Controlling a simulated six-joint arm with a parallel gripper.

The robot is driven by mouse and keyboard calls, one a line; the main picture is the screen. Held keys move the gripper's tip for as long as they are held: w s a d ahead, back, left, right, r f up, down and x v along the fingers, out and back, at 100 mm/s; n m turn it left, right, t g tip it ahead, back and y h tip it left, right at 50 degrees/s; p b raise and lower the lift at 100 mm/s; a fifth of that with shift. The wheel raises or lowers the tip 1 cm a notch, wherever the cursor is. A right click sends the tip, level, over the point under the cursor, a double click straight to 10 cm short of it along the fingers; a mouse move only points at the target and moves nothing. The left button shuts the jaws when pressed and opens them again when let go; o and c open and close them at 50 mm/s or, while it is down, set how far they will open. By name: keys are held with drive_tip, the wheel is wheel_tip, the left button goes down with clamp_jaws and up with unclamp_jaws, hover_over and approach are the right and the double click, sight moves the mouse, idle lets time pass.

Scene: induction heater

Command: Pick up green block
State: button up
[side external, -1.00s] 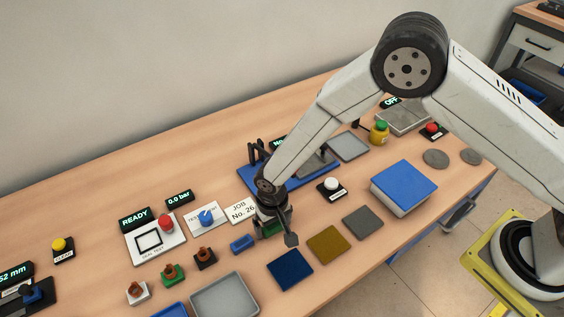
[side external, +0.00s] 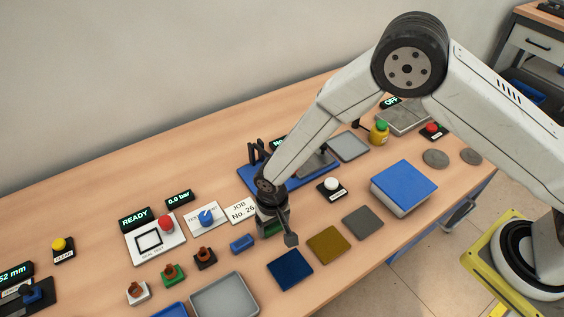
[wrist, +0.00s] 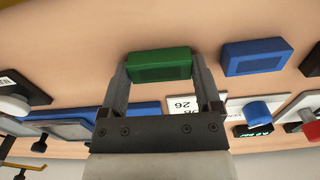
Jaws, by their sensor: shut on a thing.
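The green block (wrist: 160,64) lies between the two fingers of my gripper (wrist: 160,72) in the wrist view, with a finger against each end. In the side external view my gripper (side external: 272,226) is low over the table, and only a small part of the green block (side external: 273,230) shows beneath it. The gripper is shut on the block. I cannot tell whether the block is clear of the table.
A blue block (side external: 242,244) lies just left of the gripper, apart from it. Blue (side external: 290,269), olive (side external: 328,244) and grey (side external: 363,222) squares lie in front and to the right. A grey tray (side external: 226,297) is at the front. A blue fixture (side external: 247,178) stands behind.

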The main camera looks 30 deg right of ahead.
drive_tip(key=shift+r, duration=0.1)
drive_tip(key=shift+r, duration=0.75)
drive_tip(key=s+d+r, duration=0.6)
drive_tip(key=s+r, duration=0.5)
drive_tip(key=s, duration=0.1)
drive_tip(key=shift+s+r, duration=0.15)
drive_tip(key=shift+s, duration=0.15)
drive_tip(key=shift+d, duration=0.1)
